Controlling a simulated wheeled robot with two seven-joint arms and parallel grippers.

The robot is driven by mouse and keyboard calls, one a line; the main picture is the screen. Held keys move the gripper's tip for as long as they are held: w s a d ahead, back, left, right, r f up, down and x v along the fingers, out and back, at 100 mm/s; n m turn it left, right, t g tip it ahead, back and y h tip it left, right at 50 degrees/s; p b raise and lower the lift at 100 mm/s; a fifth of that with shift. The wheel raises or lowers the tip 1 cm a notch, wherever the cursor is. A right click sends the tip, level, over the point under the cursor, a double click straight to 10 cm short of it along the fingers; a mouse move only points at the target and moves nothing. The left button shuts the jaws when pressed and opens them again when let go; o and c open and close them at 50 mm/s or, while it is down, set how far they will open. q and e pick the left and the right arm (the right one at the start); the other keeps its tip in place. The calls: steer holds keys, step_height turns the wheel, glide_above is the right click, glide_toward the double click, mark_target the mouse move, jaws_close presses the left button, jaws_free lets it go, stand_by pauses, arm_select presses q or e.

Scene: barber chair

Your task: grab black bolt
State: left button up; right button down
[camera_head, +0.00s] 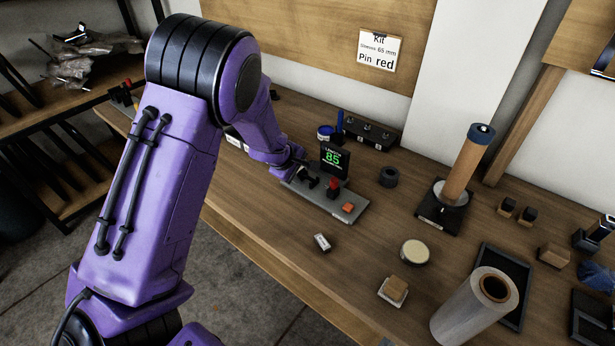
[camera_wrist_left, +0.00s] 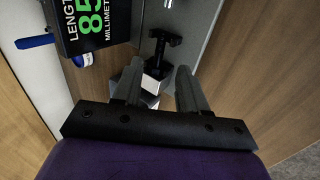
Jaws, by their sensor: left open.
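A black T-shaped piece (camera_wrist_left: 160,45), which looks like the black bolt, stands on a pale metal block on the grey measuring device (camera_head: 346,209). In the wrist view it lies just beyond my left fingertips, between their lines and apart from them. My left gripper (camera_wrist_left: 159,70) is open and empty. In the head view my left gripper (camera_head: 300,170) is small and partly hidden by my wrist, over the device's left end. The display (camera_head: 335,160) reads 85; the wrist view shows "length" and "millimeters" on it. My right gripper is not in view.
A red block (camera_head: 333,187) and an orange button (camera_head: 348,207) are on the device. A black socket rack (camera_head: 372,133) and a black ring (camera_head: 389,177) stand behind and to the right. A small metal piece (camera_head: 322,242) lies in front. The wooden bench (camera_head: 270,225) is clear at front left.

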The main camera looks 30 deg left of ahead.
mark_target(308, 177)
arm_select(q)
steer(key=x, duration=0.3)
steer(key=shift+w+d+f, duration=0.1)
steer(key=shift+w+d, duration=0.05)
jaws_close()
